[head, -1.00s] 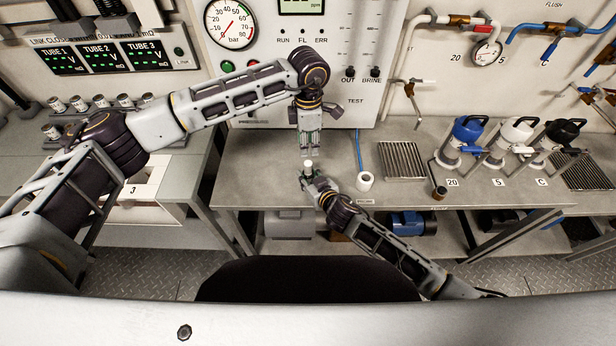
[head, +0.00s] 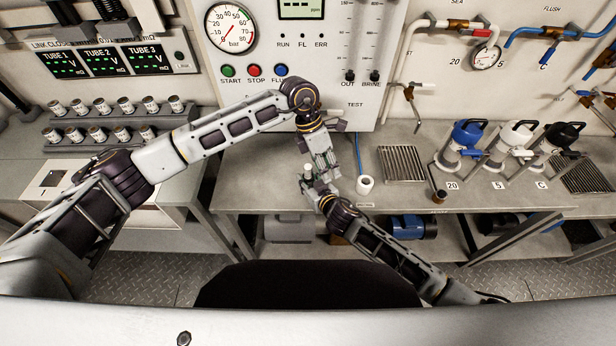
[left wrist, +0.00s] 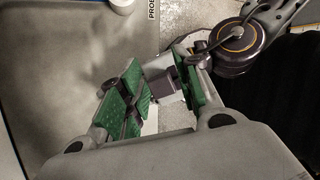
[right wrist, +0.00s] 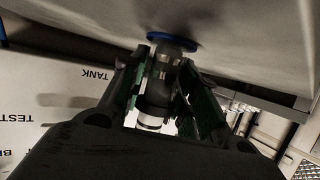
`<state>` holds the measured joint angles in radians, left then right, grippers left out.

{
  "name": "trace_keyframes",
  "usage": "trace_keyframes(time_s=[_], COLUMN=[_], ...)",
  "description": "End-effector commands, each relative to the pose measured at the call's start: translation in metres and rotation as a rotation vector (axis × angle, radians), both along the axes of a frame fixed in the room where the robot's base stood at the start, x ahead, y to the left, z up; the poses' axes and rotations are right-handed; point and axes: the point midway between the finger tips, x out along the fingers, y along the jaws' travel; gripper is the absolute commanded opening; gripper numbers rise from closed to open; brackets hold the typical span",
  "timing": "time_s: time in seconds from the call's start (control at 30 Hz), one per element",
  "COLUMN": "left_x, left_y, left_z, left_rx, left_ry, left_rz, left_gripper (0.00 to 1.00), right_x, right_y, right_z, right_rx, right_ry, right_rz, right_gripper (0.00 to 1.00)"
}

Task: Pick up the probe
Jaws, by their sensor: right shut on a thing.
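My right gripper (head: 312,186) is shut on a small dark cylinder with a white end (right wrist: 152,110), just above or touching the bench. The white end also shows in the head view (head: 309,168). A blue disc (right wrist: 172,41) shows at the cylinder's other end. My left gripper (head: 326,168) is open, tilted, close beside the right one; its green pads (left wrist: 162,90) stand apart with a grey part of uncertain identity between them. A white round holder (head: 365,185) stands right of both grippers, near a bench label partly reading "PROBE" (left wrist: 153,12). I cannot make out the probe for certain.
A blue cable (head: 358,152) runs down from the panel behind the holder. A slotted drain plate (head: 402,162) and several bottles in stands, one blue (head: 468,132), are at the right. A rack of capped vials (head: 112,124) is at the left. The bench between holder and plate is clear.

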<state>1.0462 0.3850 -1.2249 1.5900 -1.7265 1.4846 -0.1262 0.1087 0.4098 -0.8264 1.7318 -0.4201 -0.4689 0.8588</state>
Motion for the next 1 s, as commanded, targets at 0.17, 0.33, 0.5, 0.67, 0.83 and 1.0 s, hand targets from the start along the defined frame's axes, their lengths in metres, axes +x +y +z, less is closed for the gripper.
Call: trace_keyframes(time_s=[0.17, 0.33, 0.5, 0.67, 0.83, 1.0], left_x=[-0.017, -0.029, -0.04, -0.047, -0.053, -0.055], left_y=[-0.015, -0.028, -0.038, -0.045, -0.05, -0.053], left_z=[-0.005, -0.005, -0.003, -0.001, 0.004, 0.008], left_rx=[-0.103, -0.195, -0.28, -0.355, -0.431, -0.501], left_ry=[0.097, 0.189, 0.287, 0.38, 0.483, 0.589], left_rz=[0.085, 0.172, 0.261, 0.348, 0.444, 0.542], left_gripper=[0.34, 0.34, 0.34, 0.34, 0.34, 0.34], right_x=[0.0, 0.0, 0.0, 0.0, 0.0, 0.0], right_y=[0.0, 0.0, 0.0, 0.0, 0.0, 0.0], right_z=[0.0, 0.0, 0.0, 0.0, 0.0, 0.0], right_rx=[0.0, 0.0, 0.0, 0.0, 0.0, 0.0], right_ry=[0.0, 0.0, 0.0, 0.0, 0.0, 0.0], right_rz=[0.0, 0.0, 0.0, 0.0, 0.0, 0.0], right_gripper=[0.08, 0.08, 0.08, 0.08, 0.08, 0.08])
